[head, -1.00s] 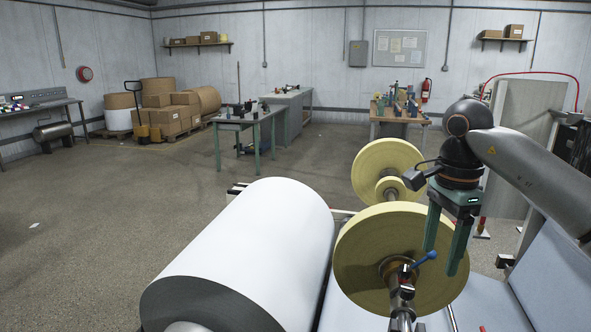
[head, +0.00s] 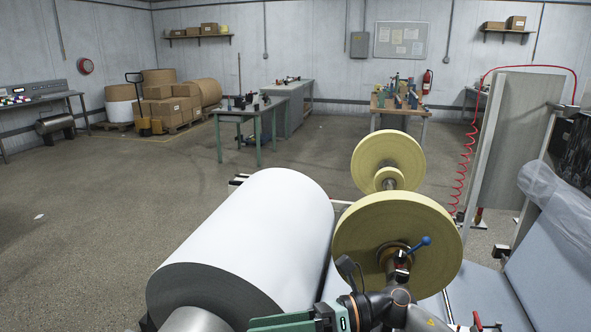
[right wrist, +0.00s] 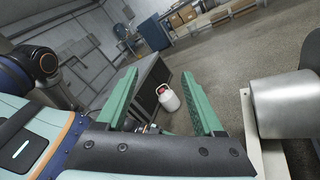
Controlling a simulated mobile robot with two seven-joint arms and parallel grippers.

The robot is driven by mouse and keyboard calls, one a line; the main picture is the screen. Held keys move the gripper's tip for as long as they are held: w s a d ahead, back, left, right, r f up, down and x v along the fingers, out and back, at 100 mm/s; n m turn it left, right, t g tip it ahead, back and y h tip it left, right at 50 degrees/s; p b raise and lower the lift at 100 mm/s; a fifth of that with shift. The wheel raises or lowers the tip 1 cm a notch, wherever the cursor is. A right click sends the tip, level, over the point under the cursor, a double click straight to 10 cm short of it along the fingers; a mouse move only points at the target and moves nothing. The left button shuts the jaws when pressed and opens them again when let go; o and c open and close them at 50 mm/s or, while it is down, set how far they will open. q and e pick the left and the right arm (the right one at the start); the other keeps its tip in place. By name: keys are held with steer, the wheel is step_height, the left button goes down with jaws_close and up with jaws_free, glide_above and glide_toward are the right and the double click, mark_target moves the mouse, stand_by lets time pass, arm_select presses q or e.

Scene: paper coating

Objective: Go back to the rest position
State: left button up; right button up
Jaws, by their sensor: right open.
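My right gripper (head: 275,325) is low at the bottom edge of the head view, pointing left, in front of the yellow rolls and beside the white roll. Only part of it shows there. In the right wrist view its two green fingers (right wrist: 158,78) are spread wide with nothing between them. The large white paper roll (head: 245,235) lies on its shaft. The front yellow roll (head: 360,232) is on its shaft, with a blue-knobbed lever (head: 425,240) at its hub. My left gripper is not in view.
A smaller yellow roll (head: 387,152) stands behind. Pale web material (head: 545,270) and an upright panel (head: 500,140) are on the right. In the right wrist view, a white canister (right wrist: 167,97) stands on the floor beyond the fingers. Open floor (head: 90,230) lies to the left.

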steer(key=w+d+f+m+t+h, duration=0.1)
steer(key=d+f+m+t+h, duration=0.3)
steer(key=d+f+m+t, duration=0.9)
steer(key=w+a+f+m+t+h, duration=0.15)
steer(key=m+t+h, duration=0.35)
steer(key=m, duration=1.6)
steer(key=s+d+f+m+g+h, duration=0.2)
steer(key=s+d+f+m, duration=0.1)
steer(key=s+f, duration=0.3)
steer(key=s+d+f+m+g+h+p, duration=0.1)
steer(key=s+d+f+m+g+h, duration=0.1)
steer(key=s+f+m, duration=0.3)
steer(key=s+d+f+m+g+h, duration=0.2)
steer(key=s+d+f+m, duration=0.2)
steer(key=s+f, duration=0.3)
steer(key=shift+d, duration=0.35)
